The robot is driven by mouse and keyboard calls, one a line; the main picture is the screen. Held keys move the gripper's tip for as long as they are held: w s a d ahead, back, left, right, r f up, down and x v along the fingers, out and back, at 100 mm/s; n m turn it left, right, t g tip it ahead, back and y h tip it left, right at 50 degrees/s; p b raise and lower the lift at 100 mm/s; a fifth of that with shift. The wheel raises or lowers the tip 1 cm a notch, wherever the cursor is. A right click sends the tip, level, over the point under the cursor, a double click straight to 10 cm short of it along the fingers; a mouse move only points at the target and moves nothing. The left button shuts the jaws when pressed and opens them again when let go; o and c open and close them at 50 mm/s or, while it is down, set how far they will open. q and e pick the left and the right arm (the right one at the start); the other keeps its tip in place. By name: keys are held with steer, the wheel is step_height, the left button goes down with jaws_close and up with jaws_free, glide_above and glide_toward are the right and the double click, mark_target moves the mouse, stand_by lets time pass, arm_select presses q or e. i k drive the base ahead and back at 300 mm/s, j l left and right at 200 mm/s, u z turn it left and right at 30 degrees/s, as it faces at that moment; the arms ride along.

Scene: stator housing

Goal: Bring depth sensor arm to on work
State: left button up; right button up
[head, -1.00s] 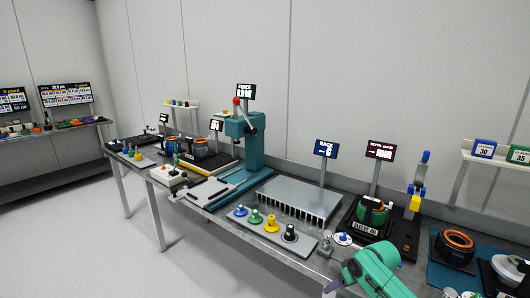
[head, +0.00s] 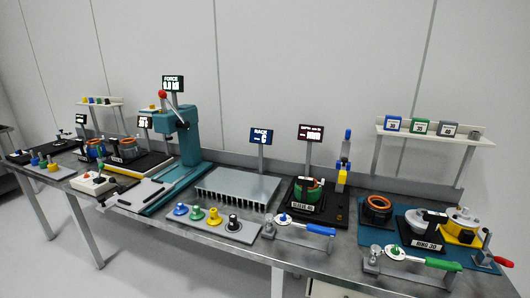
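An upright piece in blue and yellow (head: 343,170), which looks like the depth sensor arm, stands at the back right of a black fixture base (head: 334,217). A green ring-shaped work part (head: 308,191) sits on the left of that base, behind a white label. The blue and yellow piece appears beside the work part, not over it. A dark depth display (head: 311,132) stands behind. Neither of my grippers is in view.
In front lie a blue-handled tool (head: 305,228) and a green-handled tool (head: 420,259) on stands. A finned metal rack (head: 237,188) and a teal press (head: 184,135) stand left. A blue mat (head: 373,236) with an orange-ringed part (head: 377,209) lies right. A shelf (head: 430,137) hangs above.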

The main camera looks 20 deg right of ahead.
mark_target(342, 179)
steer(key=z, duration=0.55)
steer(key=i+l+z, duration=0.1)
steer(key=z, duration=0.4)
steer(key=i+z, duration=0.2)
steer(key=z, duration=0.25)
steer(key=i+z, duration=0.15)
steer(key=z, duration=0.35)
steer(key=i+z, duration=0.15)
steer(key=z, duration=0.35)
